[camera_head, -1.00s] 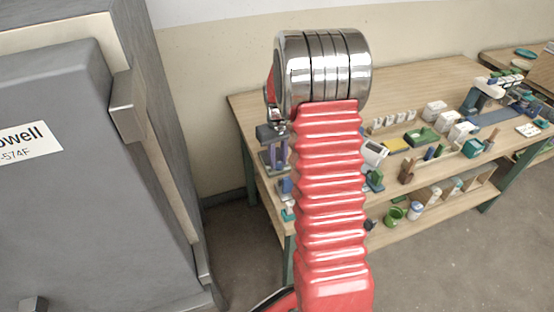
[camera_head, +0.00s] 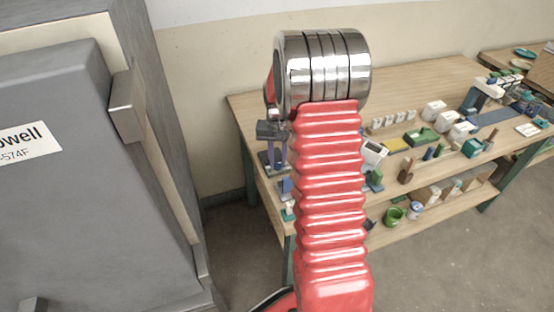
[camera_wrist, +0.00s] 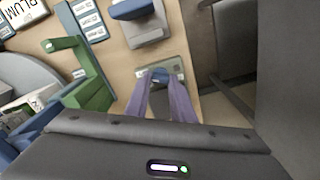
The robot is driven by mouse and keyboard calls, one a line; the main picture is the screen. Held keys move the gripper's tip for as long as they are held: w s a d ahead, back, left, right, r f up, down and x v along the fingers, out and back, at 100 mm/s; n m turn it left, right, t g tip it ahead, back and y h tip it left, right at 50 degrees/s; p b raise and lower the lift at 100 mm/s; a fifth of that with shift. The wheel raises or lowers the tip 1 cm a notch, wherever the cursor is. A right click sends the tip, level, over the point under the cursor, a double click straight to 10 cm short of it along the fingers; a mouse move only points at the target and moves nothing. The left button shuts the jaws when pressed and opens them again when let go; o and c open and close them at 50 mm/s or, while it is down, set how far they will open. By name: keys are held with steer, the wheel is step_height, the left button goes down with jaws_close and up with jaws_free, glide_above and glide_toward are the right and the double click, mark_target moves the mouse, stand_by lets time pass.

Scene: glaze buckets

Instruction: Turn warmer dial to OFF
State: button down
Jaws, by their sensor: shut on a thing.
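In the wrist view, a small grey-green box with a dial on its face, which looks like the warmer (camera_wrist: 176,67), sits on the wooden surface. My gripper (camera_wrist: 160,78) reaches it with two purple fingers. The fingertips are close together on the small dial (camera_wrist: 159,72), which they mostly cover. The dial's marks and pointer are too small to read. In the head view, my gripper (camera_head: 272,160) shows at the left end of the workbench, partly behind my red arm. The warmer cannot be made out there.
The workbench (camera_head: 250,97) carries several boxes and tools, with a green bucket (camera_head: 394,216) on its lower shelf. A large grey cabinet (camera_head: 60,200) stands at left. In the wrist view, a green block (camera_wrist: 88,92) and a grey-and-blue device (camera_wrist: 145,22) stand near the warmer.

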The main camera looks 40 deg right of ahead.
steer(key=c, duration=1.5)
jaws_free()
steer(key=shift+r, duration=0.15)
step_height(320, 180, up, 13)
steer(key=shift+r, duration=0.2)
steer(key=shift+w, duration=0.1)
steer(key=shift+s+a+r+n+t, duration=0.95)
steer(key=shift+s+a+r+n, duration=0.45)
steer(key=shift+s+a, duration=2.65)
steer(key=shift+s+a+r+n+t, duration=0.9)
steer(key=shift+s+a+r+n, duration=0.45)
steer(key=shift+s+a, duration=2.7)
steer(key=shift+s+a+r+n+t, duration=0.95)
steer(key=shift+s+a+r+n, duration=0.45)
steer(key=shift+s+a, duration=2.6)
